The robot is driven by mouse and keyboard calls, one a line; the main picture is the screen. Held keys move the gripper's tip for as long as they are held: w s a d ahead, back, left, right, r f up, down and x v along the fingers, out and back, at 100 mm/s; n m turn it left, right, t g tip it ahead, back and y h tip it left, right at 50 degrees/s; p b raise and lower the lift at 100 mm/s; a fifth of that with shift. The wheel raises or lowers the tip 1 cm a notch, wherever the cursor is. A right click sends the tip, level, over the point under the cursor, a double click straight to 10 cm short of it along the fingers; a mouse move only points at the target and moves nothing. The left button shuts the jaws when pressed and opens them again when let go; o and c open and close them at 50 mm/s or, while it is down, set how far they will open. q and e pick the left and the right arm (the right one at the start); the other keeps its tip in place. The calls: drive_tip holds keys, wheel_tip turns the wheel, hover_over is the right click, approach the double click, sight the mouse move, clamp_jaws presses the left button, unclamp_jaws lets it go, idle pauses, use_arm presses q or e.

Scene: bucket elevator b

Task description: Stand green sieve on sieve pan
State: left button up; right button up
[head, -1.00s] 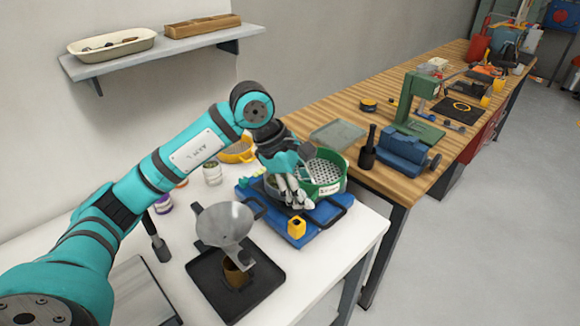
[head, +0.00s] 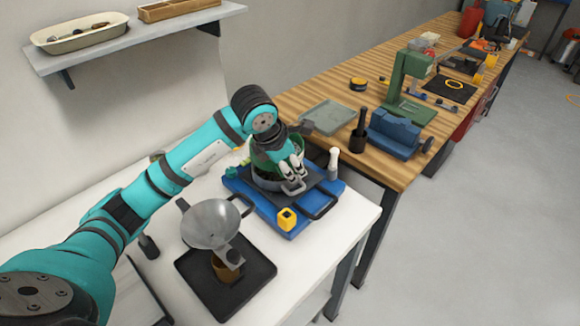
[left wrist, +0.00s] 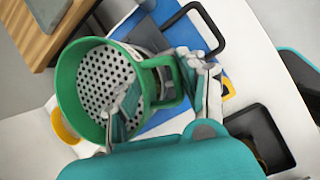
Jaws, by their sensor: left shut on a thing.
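The green sieve (left wrist: 68,85) has a round rim and a perforated metal bottom. In the left wrist view its loop handle (left wrist: 166,82) lies between the fingers of my left gripper (left wrist: 163,88), which is shut on it. My right gripper is not in view.
A yellow block (head: 287,219) is at the front of the blue base. A grey funnel (head: 210,223) stands over a black tray (head: 250,284) at the front left. A pale-topped bottle (head: 333,163) is close right of the gripper. The wooden bench (head: 400,175) is beyond.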

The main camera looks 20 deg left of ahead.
use_arm(q)
wheel_tip(320, 180, down, 2)
drive_tip(key=shift+f+b, duration=0.6)
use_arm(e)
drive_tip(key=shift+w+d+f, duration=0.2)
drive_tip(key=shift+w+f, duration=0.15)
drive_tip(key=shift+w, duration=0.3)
use_arm(q)
drive_tip(key=o, duration=1.3)
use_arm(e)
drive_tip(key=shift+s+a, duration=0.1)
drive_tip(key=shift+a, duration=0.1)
